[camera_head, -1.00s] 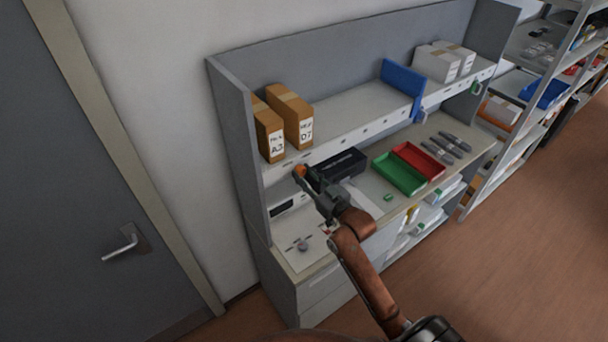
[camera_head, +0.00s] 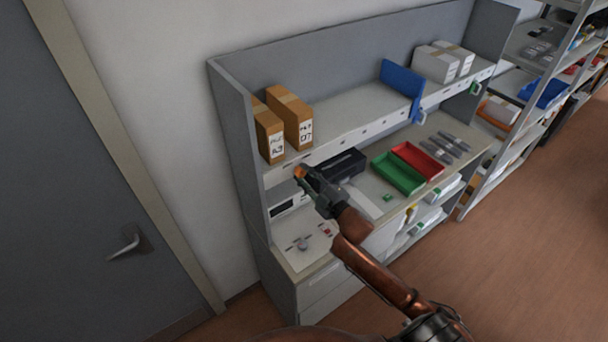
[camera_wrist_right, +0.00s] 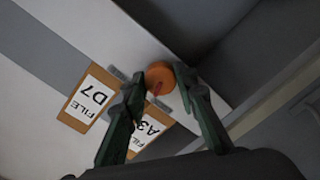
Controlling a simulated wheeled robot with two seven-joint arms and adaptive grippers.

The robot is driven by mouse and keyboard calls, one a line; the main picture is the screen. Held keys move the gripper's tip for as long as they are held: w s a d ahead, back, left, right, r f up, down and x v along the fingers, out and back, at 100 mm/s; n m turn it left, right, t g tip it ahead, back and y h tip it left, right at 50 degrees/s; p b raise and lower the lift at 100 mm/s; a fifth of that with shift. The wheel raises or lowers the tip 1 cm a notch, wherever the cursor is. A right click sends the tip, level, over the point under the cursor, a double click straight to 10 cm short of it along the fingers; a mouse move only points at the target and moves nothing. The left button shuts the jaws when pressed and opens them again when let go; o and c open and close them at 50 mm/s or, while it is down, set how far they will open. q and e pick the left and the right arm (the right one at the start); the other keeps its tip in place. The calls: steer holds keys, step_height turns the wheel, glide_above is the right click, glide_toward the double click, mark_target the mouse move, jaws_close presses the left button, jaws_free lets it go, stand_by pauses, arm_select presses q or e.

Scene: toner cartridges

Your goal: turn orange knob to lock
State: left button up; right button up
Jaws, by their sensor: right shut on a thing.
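The orange knob (camera_wrist_right: 158,76) shows in the right wrist view as a round disc with a red mark, on the pale front of a shelf. It also shows small in the head view (camera_head: 299,172), at the tip of my right gripper. My right gripper (camera_wrist_right: 160,84) is shut on the knob, with one dark green finger on each side of it. In the head view, my right gripper (camera_head: 304,176) reaches under the upper shelf's front edge. My left gripper is in neither view.
Two brown file boxes (camera_head: 297,118) stand on the shelf above the knob. A black toner cartridge (camera_head: 343,163) lies on the counter just right of my gripper. Green (camera_head: 397,174) and red (camera_head: 418,158) trays lie further right. A blue divider (camera_head: 401,88) stands on the shelf.

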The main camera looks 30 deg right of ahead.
steer(key=n, duration=0.4)
steer(key=shift+n, duration=0.3)
stand_by(0.3)
steer(key=o, duration=1.2)
steer(key=shift+c, duration=0.2)
steer(key=s, duration=1.2)
steer(key=shift+d+r, duration=0.2)
steer(key=shift+d, duration=0.25)
